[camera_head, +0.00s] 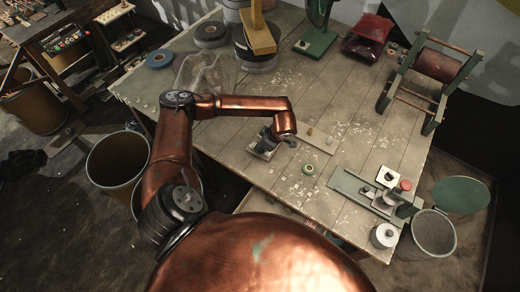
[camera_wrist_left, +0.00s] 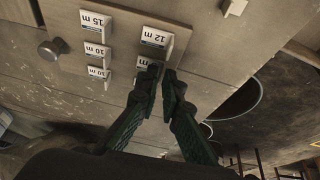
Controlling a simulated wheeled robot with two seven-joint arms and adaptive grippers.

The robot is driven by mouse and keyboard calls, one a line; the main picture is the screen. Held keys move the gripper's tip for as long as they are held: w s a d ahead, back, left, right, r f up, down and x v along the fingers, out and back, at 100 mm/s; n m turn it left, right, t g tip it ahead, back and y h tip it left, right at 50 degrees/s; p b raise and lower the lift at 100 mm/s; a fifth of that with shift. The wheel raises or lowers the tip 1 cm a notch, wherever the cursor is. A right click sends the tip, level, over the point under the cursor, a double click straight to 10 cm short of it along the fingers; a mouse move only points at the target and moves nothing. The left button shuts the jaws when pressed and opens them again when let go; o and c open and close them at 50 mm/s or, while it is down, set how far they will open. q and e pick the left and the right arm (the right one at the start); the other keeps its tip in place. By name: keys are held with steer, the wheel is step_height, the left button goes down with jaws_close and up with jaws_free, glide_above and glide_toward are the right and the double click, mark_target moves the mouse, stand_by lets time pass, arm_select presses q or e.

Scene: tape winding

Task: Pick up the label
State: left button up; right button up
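The labels are small white cards standing on a board, seen upside down in the left wrist view. They include a 15 m label (camera_wrist_left: 92,20), a 10 m label (camera_wrist_left: 95,49), another label (camera_wrist_left: 98,72) at lower left and a 12 m label (camera_wrist_left: 155,38). One more label (camera_wrist_left: 142,62) is partly hidden by my left gripper (camera_wrist_left: 161,69), whose green fingertips are close together right beside it. A narrow gap shows between the tips; whether the label is between them is unclear. In the head view my left gripper (camera_head: 264,147) is low over the table. My right gripper is not in view.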

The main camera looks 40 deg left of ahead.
arm_select(q)
steer(key=shift+a+f, duration=0.15)
steer(key=shift+f, duration=0.15)
jaws_close()
steer(key=shift+r, duration=0.1)
steer(key=shift+r, duration=0.6)
steer(key=s+d+r, duration=0.9)
steer(key=s+r, duration=0.1)
steer(key=r, duration=0.1)
steer(key=shift+d+r, duration=0.35)
steer(key=shift+s+r, duration=0.1)
steer(key=shift+r, duration=0.25)
